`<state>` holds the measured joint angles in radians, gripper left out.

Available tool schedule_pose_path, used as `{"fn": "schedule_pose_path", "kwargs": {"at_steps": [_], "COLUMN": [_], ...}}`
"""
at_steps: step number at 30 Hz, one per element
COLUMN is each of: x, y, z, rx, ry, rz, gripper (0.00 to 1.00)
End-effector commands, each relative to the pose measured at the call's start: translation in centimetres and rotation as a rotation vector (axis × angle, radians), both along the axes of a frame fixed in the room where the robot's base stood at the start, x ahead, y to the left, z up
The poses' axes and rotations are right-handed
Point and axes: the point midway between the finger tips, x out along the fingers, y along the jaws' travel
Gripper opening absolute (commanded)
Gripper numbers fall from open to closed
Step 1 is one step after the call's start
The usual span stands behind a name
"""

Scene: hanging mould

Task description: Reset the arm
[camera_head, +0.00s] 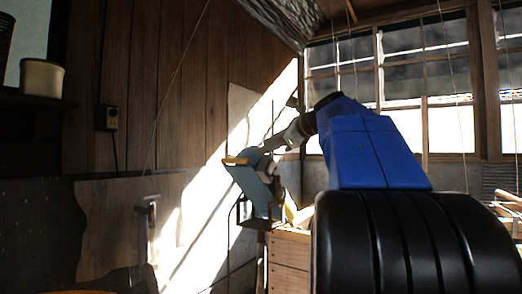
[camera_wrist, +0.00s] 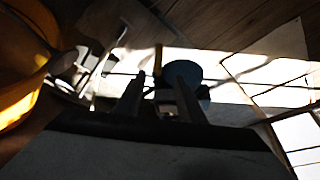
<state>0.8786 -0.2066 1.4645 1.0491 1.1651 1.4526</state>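My arm shows large in blue and black in the head view, reaching left toward the middle of the picture. A dark blue rounded thing (camera_wrist: 184,71) and a thin yellow strip (camera_wrist: 158,58) lie beyond the fingertips. A blue thing with a yellow top edge (camera_head: 252,186) stands near the arm's end in the head view.
A wooden drawer cabinet (camera_head: 289,264) stands below the arm's end. A pale pot (camera_head: 41,78) sits on a shelf at the upper left. A large yellow-orange thing (camera_wrist: 22,52) fills the wrist view's left edge. Thin lines hang from above. Windows (camera_head: 397,85) line the back.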

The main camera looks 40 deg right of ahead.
Motion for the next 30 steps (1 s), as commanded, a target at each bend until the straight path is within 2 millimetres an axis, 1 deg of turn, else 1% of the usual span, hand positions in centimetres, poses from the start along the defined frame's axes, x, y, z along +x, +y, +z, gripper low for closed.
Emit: {"fn": "schedule_pose_path", "kwargs": {"at_steps": [5,20,23,26,29,30], "x": [-0.5,-0.5,-0.5,-0.5,-0.6,-0.8], "y": [-0.1,-0.1,0.4,2.0,4.8,6.2], "z": [0.2,0.2,-0.2,-1.9,-5.1,-6.6], "rx": [0.000,0.000,-0.012,-0.064,-0.163,-0.216], "ry": [0.000,0.000,0.007,0.032,0.078,0.101], "rz": [0.000,0.000,0.007,0.039,0.098,0.130], "gripper": [0.36,0.36,0.36,0.36,0.36,0.36]}}
